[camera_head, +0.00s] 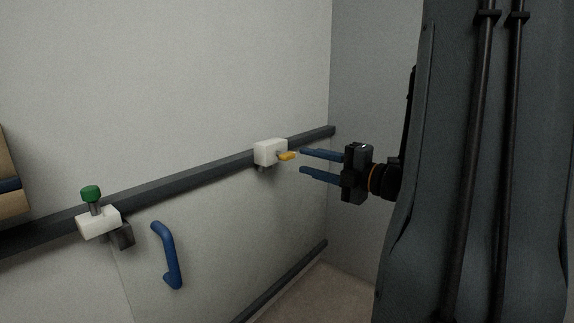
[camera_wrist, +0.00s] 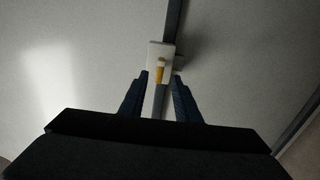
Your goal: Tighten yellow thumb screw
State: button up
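The yellow thumb screw (camera_head: 287,156) sticks out from a white block (camera_head: 268,151) mounted on the dark wall rail. My gripper (camera_head: 302,161) is open, its two blue fingers pointing left toward the screw. In the head view the fingertips end just right of the screw, and the upper finger is near its height. In the wrist view the screw (camera_wrist: 160,72) lies ahead in the gap between the fingers (camera_wrist: 159,80), in front of the white block (camera_wrist: 155,49). Nothing is held. I cannot tell exactly how far the tips are from the screw.
The dark rail (camera_head: 190,184) runs along the white wall. A second white block (camera_head: 98,222) with a green knob (camera_head: 91,194) sits on it at left. A blue handle (camera_head: 168,255) is below the rail. A lower rail (camera_head: 285,281) runs near the floor. A corner wall stands behind my gripper.

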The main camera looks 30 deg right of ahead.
aim_at(292, 157)
jog(key=b+x, duration=0.2)
jog(key=x, duration=0.5)
jog(key=shift+w+b, duration=0.1)
jog(key=shift+b, duration=0.25)
grip_shut()
